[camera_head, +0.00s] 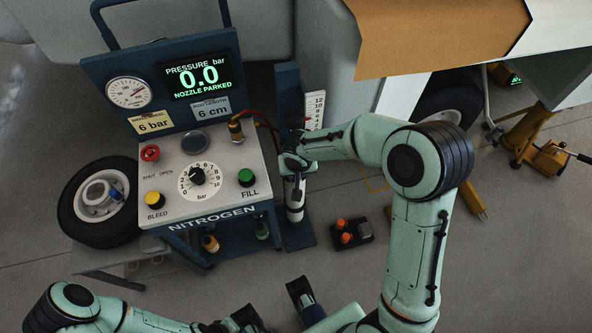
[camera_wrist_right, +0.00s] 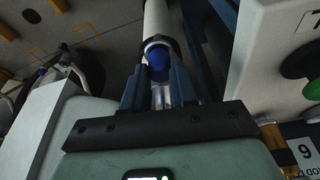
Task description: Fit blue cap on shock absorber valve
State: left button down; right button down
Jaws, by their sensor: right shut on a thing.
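The shock absorber (camera_head: 295,205) is a pale cylinder standing against a dark blue post beside the nitrogen cart. My right gripper (camera_head: 292,165) is at its upper end in the head view. In the right wrist view the blue cap (camera_wrist_right: 158,66) lies between the fingertips of my right gripper (camera_wrist_right: 158,82), which is shut on it. The cap is in line with the end of the pale shock absorber (camera_wrist_right: 157,22). The valve is hidden, so I cannot tell whether the cap is seated. My left gripper (camera_head: 273,306) is low in the head view, its fingers apart and empty.
The nitrogen cart (camera_head: 205,180) stands left of the shock absorber; its display reads 0.0 bar, nozzle parked. A wheel (camera_head: 78,208) is at the left. A black box with orange knobs (camera_head: 352,235) lies on the floor. An orange panel (camera_head: 430,35) overhangs at the upper right.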

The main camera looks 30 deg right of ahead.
jog(key=shift+f, duration=0.2)
jog(key=c, duration=1.2)
grip_release()
jog(key=shift+o, duration=0.2)
jog(key=shift+r, duration=0.15)
jog(key=p+v, duration=0.5)
jog(key=v, duration=0.5)
jog(key=shift+r, duration=0.4)
